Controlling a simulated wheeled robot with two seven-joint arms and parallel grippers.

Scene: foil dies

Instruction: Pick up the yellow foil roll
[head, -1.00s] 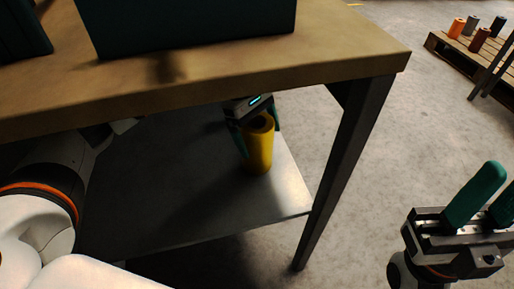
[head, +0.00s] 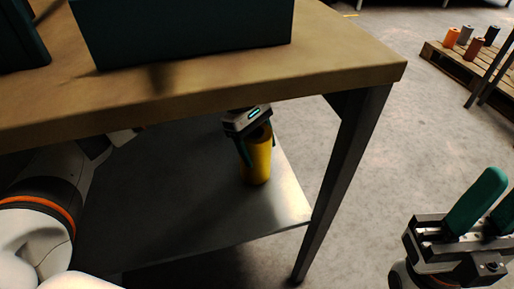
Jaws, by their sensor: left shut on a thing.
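The yellow foil roll (head: 259,163) is upright at the lower shelf (head: 196,212) under the workbench, near the shelf's right end. I cannot tell whether its base touches the shelf. My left gripper (head: 255,150) reaches in under the tabletop and is shut on the roll's upper part, with a finger on each side. Part of the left arm is hidden by the tabletop. My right gripper (head: 485,207) is at the right edge, over the floor, away from the roll. Its green fingers stand apart with nothing seen between them, and one is cut off by the frame.
The wooden tabletop (head: 330,62) overhangs the shelf, with a dark leg (head: 345,170) right of the roll. Dark bins (head: 185,35) stand on top. A pallet (head: 450,63) with several coloured rolls is at the far right. The concrete floor between is clear.

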